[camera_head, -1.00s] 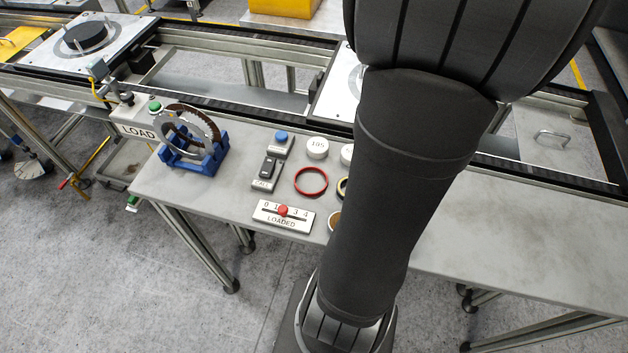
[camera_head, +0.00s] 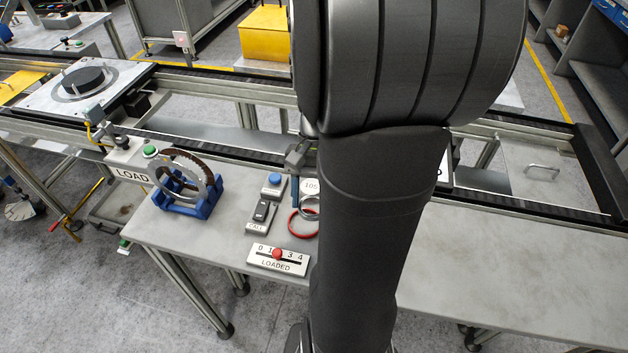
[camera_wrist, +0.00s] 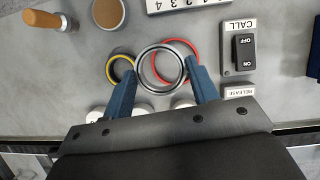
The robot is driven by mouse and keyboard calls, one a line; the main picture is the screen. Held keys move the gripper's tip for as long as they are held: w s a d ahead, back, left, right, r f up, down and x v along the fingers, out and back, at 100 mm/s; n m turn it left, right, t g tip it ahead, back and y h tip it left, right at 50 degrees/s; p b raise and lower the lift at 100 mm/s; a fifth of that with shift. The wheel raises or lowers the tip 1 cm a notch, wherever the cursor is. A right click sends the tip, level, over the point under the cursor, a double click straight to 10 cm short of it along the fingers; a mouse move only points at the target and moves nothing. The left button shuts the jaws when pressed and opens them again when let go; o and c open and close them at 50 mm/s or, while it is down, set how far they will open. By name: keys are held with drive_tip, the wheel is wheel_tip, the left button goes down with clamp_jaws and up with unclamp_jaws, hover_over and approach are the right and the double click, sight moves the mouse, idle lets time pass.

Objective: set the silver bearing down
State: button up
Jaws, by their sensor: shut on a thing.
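The silver bearing (camera_wrist: 139,62), a thin shiny ring with a dark inner edge, sits between the two blue fingers of my gripper (camera_wrist: 160,68) in the wrist view. The gripper is shut on it from both sides. In the head view the bearing (camera_head: 308,213) shows only in part beside my arm, which hides its right side and one finger. In both views the bearing overlaps the red ring (camera_wrist: 155,72); the red ring also shows in the head view (camera_head: 291,228). How high the bearing is above the table is hard to tell.
A yellow-and-black ring (camera_wrist: 110,70) lies left of the bearing in the wrist view, with white round pieces near the fingers. The CALL switch box (camera_wrist: 238,50) stands to the right. A blue cradle (camera_head: 187,208) holds rings. The table's right side (camera_head: 500,265) is clear.

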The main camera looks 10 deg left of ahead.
drive_tip(key=shift+w+a+f, duration=0.1)
drive_tip(key=shift+a+f, duration=0.4)
drive_tip(key=shift+a, duration=0.35)
drive_tip(key=shift+f, duration=2.05)
drive_tip(key=shift+f, duration=0.65)
drive_tip(key=o, duration=1)
drive_tip(key=shift+o, duration=0.6)
drive_tip(key=v, duration=1.3)
drive_tip(key=shift+r, duration=0.25)
